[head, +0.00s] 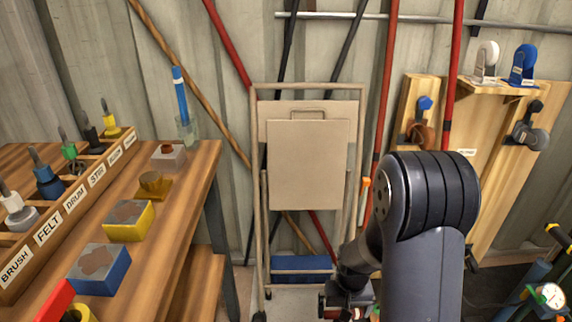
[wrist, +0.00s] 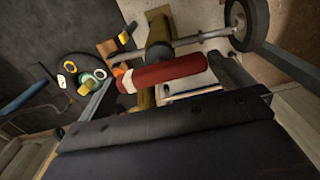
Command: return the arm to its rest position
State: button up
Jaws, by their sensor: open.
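My arm rises from the lower right of the head view and bends over at a dark rounded joint. My gripper (head: 345,303) hangs low at the bottom edge of the head view, in front of the foot of a beige cart. It is open, and I see nothing held in it. Its fingertips are partly cut off and hard to make out. The wrist view looks down steeply past a dark bar and a dark blue surface toward the floor, with a red cylinder (wrist: 162,73) near the middle.
A wooden bench (head: 190,190) with a labelled tool rack and several coloured blocks stands at left. The beige folding cart (head: 308,165) stands ahead against the wall, with poles leaning behind it. A wooden tool board (head: 494,180) is at right. A wheel (wrist: 243,22) and rings show in the wrist view.

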notch_tip(320, 180, down, 2)
jog(key=shift+f+b, duration=0.2)
jog(key=shift+b, duration=0.1)
jog(key=shift+r+n, duration=0.4)
jog(key=shift+n, duration=0.5)
